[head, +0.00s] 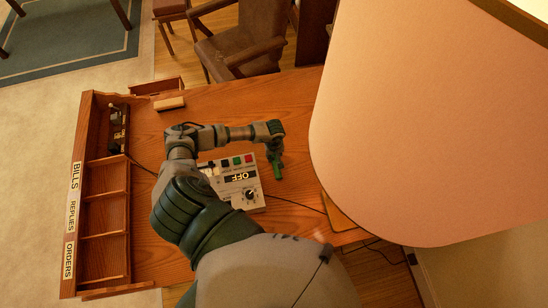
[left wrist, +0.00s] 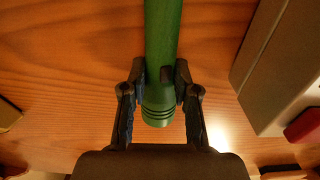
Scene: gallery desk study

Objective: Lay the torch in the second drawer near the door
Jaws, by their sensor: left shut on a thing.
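The green torch (head: 278,170) is in my left gripper (head: 275,150), over the desk top just right of the control box. In the left wrist view the gripper's two fingers (left wrist: 161,78) are closed on either side of the torch (left wrist: 163,30), near its ribbed end. I cannot tell whether the torch touches the desk. A drawer (head: 157,86) stands open at the desk's far left edge. A thin wooden edge (head: 106,293) juts out at the near left, perhaps another drawer. My right gripper is out of view.
The control box (head: 233,197) has coloured buttons and an OFF display. A rack (head: 103,240) labelled BILLS, REPLIES and ORDERS lines the left. A wooden block (head: 169,103) lies near the open drawer. A large lampshade (head: 425,120) blocks the right. The far middle desk (head: 230,105) is clear.

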